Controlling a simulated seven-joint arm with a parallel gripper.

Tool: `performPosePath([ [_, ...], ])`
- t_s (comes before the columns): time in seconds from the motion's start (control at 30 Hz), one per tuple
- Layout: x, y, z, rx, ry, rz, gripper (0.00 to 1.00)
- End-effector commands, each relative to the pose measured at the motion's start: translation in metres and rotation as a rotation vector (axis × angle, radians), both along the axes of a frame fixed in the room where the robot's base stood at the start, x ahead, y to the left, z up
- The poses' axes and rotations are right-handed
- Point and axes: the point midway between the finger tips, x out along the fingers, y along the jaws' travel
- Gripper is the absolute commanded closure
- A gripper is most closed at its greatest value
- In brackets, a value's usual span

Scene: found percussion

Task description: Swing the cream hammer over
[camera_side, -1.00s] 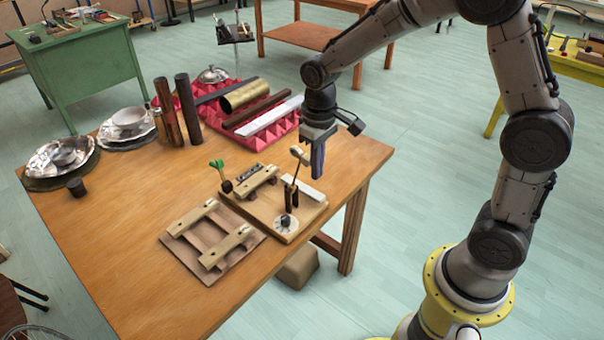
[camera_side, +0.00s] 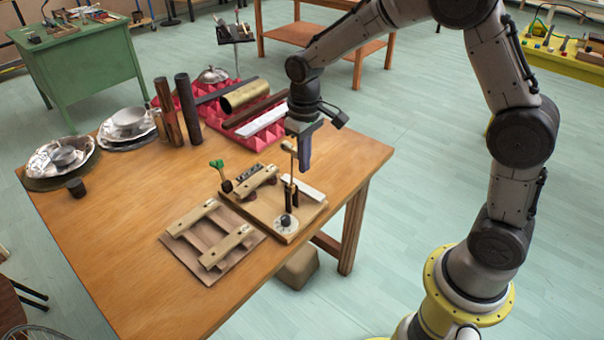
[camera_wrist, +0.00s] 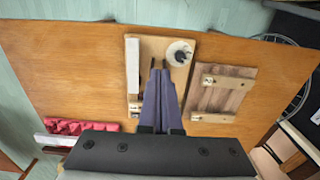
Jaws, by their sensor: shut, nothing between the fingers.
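The cream hammer (camera_side: 288,147) stands close to upright on its thin shaft, between dark posts (camera_side: 291,193) on a wooden board (camera_side: 262,212). My gripper (camera_side: 304,168) is shut and empty, pointing down just right of the hammer head. The fingers look very close to the head; I cannot tell whether they touch. In the wrist view my gripper (camera_wrist: 159,76) reaches over the board (camera_wrist: 178,75), and the hammer head is not clearly visible. A pale bar (camera_side: 304,188) lies on the board's right part, and a wooden block (camera_side: 255,182) sits on its left part.
A second board with two wooden bars (camera_side: 212,242) lies at the front left. A green-topped mallet (camera_side: 222,173) stands at the board's left corner. Tubes and bars on pink foam (camera_side: 270,138) lie behind. The left front of the table (camera_side: 115,220) is clear.

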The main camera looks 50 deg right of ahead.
Motion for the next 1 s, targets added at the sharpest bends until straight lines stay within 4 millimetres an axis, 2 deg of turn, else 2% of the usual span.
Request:
performPosePath([
  [0.6,0.023,0.000,0.000,0.000,-0.001,0.000,1.00],
  [1.0,0.023,0.000,0.000,0.000,0.000,0.000,1.00],
])
